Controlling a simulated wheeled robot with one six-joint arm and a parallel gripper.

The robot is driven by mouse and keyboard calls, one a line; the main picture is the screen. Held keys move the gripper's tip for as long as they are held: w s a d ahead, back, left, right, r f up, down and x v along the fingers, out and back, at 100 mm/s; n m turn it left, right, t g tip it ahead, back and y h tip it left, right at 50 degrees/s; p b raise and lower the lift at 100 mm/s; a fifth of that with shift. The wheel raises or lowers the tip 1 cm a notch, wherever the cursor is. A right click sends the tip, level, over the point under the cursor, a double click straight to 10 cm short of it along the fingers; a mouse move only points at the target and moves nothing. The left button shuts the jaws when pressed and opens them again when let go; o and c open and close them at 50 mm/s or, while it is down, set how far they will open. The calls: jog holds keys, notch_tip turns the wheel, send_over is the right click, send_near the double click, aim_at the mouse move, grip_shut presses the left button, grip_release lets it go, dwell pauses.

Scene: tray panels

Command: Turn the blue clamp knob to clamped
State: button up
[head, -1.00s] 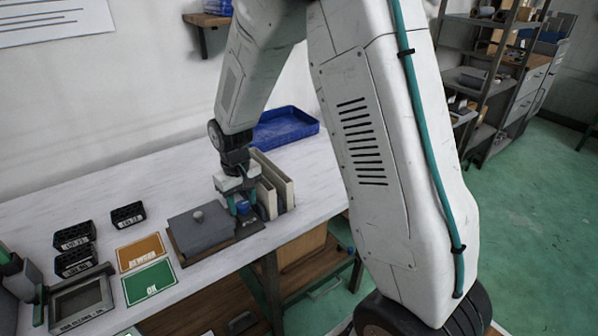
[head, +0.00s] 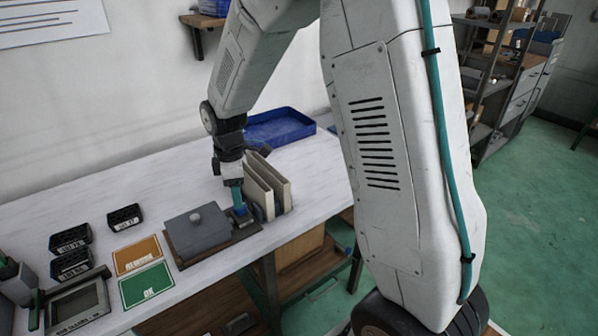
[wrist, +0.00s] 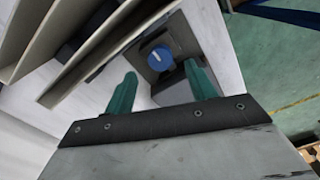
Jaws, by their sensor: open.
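The blue clamp knob (wrist: 160,58) is round, with a short white mark on its face. It sits on a dark fixture base and also shows in the head view (head: 241,212), below the fingers. My gripper (wrist: 160,69) is open, with one teal finger to each side of the knob in the wrist view. In the head view my gripper (head: 237,203) points down just above the knob, seen edge-on. I cannot tell whether the fingers touch the knob. No clamped marking is readable. A grey block with a round handle (head: 197,232) is beside the knob.
Cream upright panels (head: 270,187) stand close to the right of my gripper. A blue tray (head: 280,127) lies behind. Orange (head: 138,255) and green OK (head: 147,285) cards and several black bins (head: 125,216) are at the left. White bench is clear behind the block.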

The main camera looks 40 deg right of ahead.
notch_tip(320, 180, up, 4)
jog(key=shift+f, duration=0.1)
jog(key=s+r+m, duration=0.3)
jog(key=s+r, duration=0.1)
jog(key=s, duration=0.3)
jog(key=s+d+r+m, duration=0.1)
jog(key=s+r+m, duration=0.3)
jog(key=s, duration=0.4)
jog(key=s+d+r+m+t, duration=0.1)
jog(key=s+r+m, duration=0.2)
jog(key=s+r, duration=0.3)
jog(key=shift+s+d+r+m, duration=0.2)
jog(key=shift+s+m, duration=0.1)
jog(key=shift+s, duration=0.95)
jog(key=shift+f, duration=0.1)
jog(key=s+m, duration=0.3)
jog(key=s, duration=0.3)
jog(key=shift+s+d, duration=0.2)
jog(key=shift+s, duration=0.15)
